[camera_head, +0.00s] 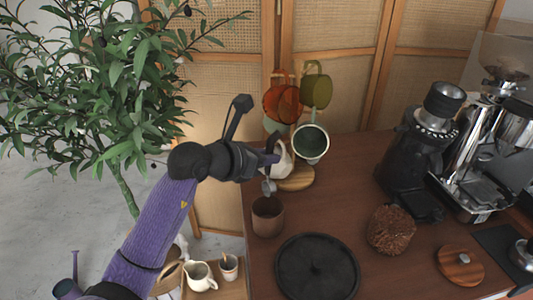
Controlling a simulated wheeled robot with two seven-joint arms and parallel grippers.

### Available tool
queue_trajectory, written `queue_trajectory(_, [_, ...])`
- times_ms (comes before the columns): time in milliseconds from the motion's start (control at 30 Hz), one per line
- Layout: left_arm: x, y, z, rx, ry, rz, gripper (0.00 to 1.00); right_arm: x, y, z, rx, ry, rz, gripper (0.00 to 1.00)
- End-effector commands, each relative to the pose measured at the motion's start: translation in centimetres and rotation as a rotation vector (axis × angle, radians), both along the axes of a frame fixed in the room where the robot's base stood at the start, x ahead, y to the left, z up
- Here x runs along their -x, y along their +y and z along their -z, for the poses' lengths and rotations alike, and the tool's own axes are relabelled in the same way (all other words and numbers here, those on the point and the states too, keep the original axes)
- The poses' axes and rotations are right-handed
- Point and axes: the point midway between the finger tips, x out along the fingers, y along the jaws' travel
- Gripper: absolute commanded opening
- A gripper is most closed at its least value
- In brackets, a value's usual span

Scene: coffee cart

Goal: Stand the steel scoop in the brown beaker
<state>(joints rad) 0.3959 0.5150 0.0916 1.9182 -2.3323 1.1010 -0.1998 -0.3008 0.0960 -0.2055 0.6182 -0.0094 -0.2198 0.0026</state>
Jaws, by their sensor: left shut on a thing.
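The brown beaker (267,221) stands upright near the left edge of the wooden counter, its open mouth facing up. My left gripper (271,157) reaches in from the left and is shut on the steel scoop (268,187). The scoop hangs down from the gripper, and its grey lower end shows just above the beaker's far rim in the picture. I cannot tell whether that end is over the mouth or behind it. The scoop's upper part is mostly hidden by the gripper. My right gripper is not in view.
A mug stand with a round wooden base (298,180) holds several cups, including a green one (310,143), close behind the gripper. A black round tray (317,268) lies in front of the beaker. A brown textured object (391,230) and a black grinder (417,160) stand right.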

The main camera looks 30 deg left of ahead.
Motion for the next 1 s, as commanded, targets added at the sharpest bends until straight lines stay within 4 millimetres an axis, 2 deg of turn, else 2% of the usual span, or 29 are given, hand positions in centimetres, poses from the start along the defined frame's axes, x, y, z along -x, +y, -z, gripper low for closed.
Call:
queue_trajectory(33, [0.0,0.0,1.1,0.0,0.002,0.0,0.0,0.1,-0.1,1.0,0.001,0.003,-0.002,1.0])
queue_trajectory(200, [0.0,0.0,3.0,0.0,0.003,0.0,0.0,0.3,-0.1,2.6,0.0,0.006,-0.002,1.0])
queue_trajectory(500, [0.0,0.0,6.3,0.0,0.003,0.0,0.0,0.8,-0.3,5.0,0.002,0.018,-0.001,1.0])
queue_trajectory(700, [0.0,0.0,8.5,-0.001,0.003,0.0,0.0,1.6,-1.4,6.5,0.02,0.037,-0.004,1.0])
queue_trajectory(833, [0.0,0.0,9.4,-0.001,0.003,0.0,0.0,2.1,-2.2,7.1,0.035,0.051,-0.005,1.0])
queue_trajectory(1000, [0.0,0.0,9.4,0.0,0.001,0.0,0.0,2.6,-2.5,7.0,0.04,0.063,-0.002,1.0])
